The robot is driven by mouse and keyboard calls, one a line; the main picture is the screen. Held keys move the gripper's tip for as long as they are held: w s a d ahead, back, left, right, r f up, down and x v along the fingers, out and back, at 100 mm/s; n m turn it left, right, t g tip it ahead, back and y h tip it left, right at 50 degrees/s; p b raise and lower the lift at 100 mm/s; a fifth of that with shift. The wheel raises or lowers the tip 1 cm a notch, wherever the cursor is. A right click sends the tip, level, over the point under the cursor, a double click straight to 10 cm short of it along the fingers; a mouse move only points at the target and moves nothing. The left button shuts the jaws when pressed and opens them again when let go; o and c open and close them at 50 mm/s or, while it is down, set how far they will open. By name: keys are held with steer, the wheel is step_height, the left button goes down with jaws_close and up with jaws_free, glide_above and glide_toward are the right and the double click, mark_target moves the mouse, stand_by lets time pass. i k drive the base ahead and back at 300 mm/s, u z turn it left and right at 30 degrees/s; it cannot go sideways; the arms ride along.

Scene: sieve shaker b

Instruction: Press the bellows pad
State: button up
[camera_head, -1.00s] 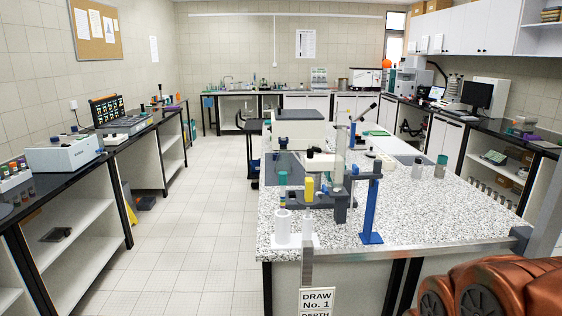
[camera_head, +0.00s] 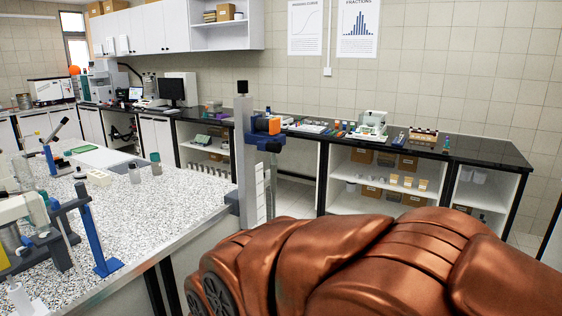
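I cannot pick out a bellows pad with certainty in this view. A grey upright post (camera_head: 243,160) stands at the right corner of the speckled bench, with a black cap on top. A blue clamp-like part with an orange block (camera_head: 267,126) is fixed to its right side. A blue stand (camera_head: 98,240) with a dark arm is at the bench's left front, beside partly cut-off apparatus (camera_head: 22,210). My gripper is not in view, so its state and its distance from these things do not show.
The speckled bench (camera_head: 150,210) fills the left; its middle right is mostly bare. A black-topped counter (camera_head: 470,152) with shelves runs along the back wall. The lower right foreground is blocked from sight.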

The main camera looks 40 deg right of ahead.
mark_target(275, 124)
steer(key=z, duration=0.65)
steer(key=k, duration=0.4)
steer(key=z, duration=0.35)
steer(key=i, duration=0.45)
steer(key=u, duration=0.05)
